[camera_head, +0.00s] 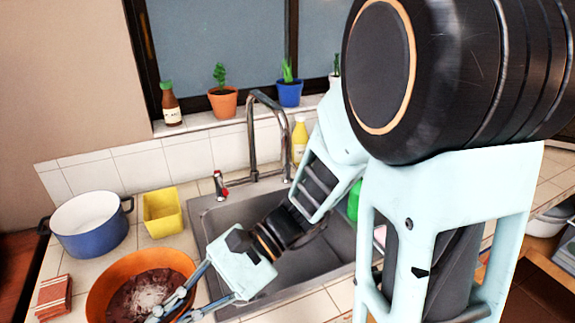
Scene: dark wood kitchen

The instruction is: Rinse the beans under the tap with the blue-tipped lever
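Dark red-brown beans with a pale, foamy-looking patch lie in an orange bowl (113,275) on the counter at lower left; the beans (128,304) show inside it. My gripper (172,314) reaches down over the bowl's right side, its two fingers apart with nothing seen between them. The fingertips are near the bottom picture edge, and whether they touch the bowl or beans I cannot tell. The tall metal tap (252,135) arches behind the sink (285,268). A lever with a red tip (220,184) stands left of it. No blue-tipped lever shows; my arm hides the area to the right.
A blue pot (92,237) and a yellow container (163,213) stand behind the bowl. A reddish block (53,298) lies left of it. A yellow bottle (299,140) stands behind the sink. Potted plants (222,103) and a brown bottle (171,106) line the sill.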

